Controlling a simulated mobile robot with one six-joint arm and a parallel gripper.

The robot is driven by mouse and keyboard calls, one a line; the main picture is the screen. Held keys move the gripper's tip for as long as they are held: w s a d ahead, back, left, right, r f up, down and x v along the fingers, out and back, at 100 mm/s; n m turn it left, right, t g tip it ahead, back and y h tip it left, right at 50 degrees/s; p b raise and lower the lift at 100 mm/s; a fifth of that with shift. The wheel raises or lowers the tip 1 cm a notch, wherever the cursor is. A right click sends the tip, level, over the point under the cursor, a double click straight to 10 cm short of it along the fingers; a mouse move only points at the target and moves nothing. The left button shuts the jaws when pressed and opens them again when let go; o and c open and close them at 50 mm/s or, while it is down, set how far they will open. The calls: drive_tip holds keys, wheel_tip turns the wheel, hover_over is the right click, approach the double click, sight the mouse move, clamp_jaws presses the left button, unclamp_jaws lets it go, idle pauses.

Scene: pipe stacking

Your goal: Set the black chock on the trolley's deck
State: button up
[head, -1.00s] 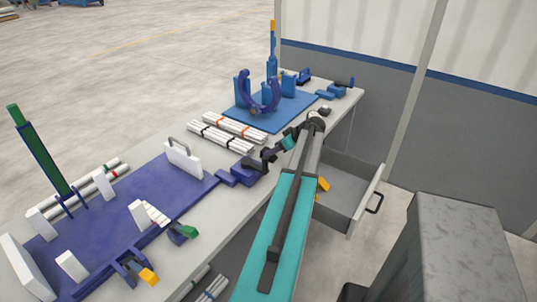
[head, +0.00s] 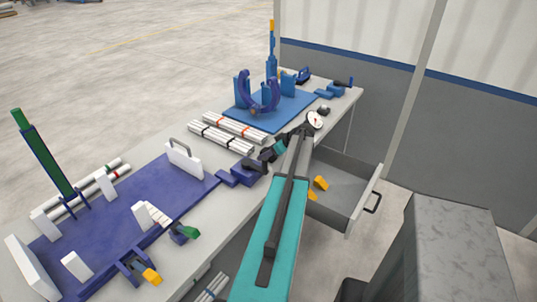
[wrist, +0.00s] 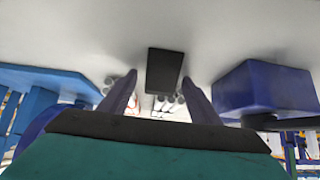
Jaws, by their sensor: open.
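In the wrist view, the black chock (wrist: 165,68), a dark block, rests on the pale bench top. My gripper (wrist: 158,80) is open, with one finger on each side of the chock and gaps to both. In the head view, my dark gripper (head: 257,161) is low over the bench beside the purple clamp block; I cannot tell the chock apart from it there. I cannot pick out the trolley's deck with certainty in either view.
A purple-blue block (wrist: 262,85) stands close to my gripper. White pipe bundles (head: 228,133) lie behind it. The purple board (head: 105,235) holds white uprights, and the blue board (head: 283,112) has stands. An open drawer (head: 345,195) with orange pieces (head: 320,183) juts out at right.

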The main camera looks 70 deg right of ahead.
drive_tip(key=c, duration=1.3)
drive_tip(key=shift+r, duration=0.15)
drive_tip(key=shift+r+b, duration=1.6)
drive_tip(key=shift+r, duration=3.3)
